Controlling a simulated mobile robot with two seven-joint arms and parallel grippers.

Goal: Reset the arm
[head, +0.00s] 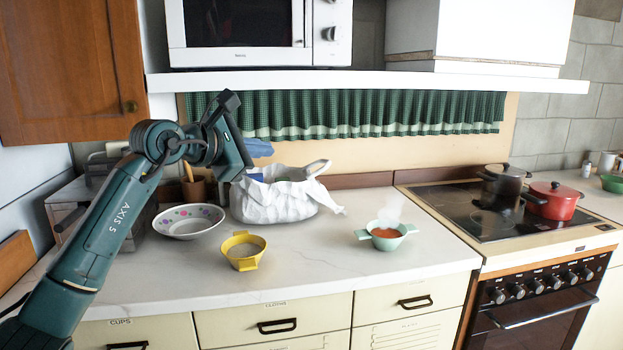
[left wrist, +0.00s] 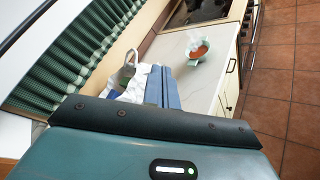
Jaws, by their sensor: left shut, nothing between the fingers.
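My left arm (head: 105,215) comes in from the lower left, bends at the elbow and reaches over the back left of the counter. My left gripper (head: 261,148) has blue fingers pointing right, above the white bag. The fingers are together, with nothing between them. They also show in the left wrist view (left wrist: 165,85), with part of the bag beside them. My right gripper is in neither view.
The counter (head: 330,255) holds a crumpled white bag (head: 272,203), dotted bowl (head: 188,221), yellow bowl (head: 243,250) and steaming green bowl (head: 386,235). A shelf (head: 370,81) with a microwave (head: 255,35) hangs above. A dark pot (head: 503,180) and red pot (head: 553,200) stand on the stove.

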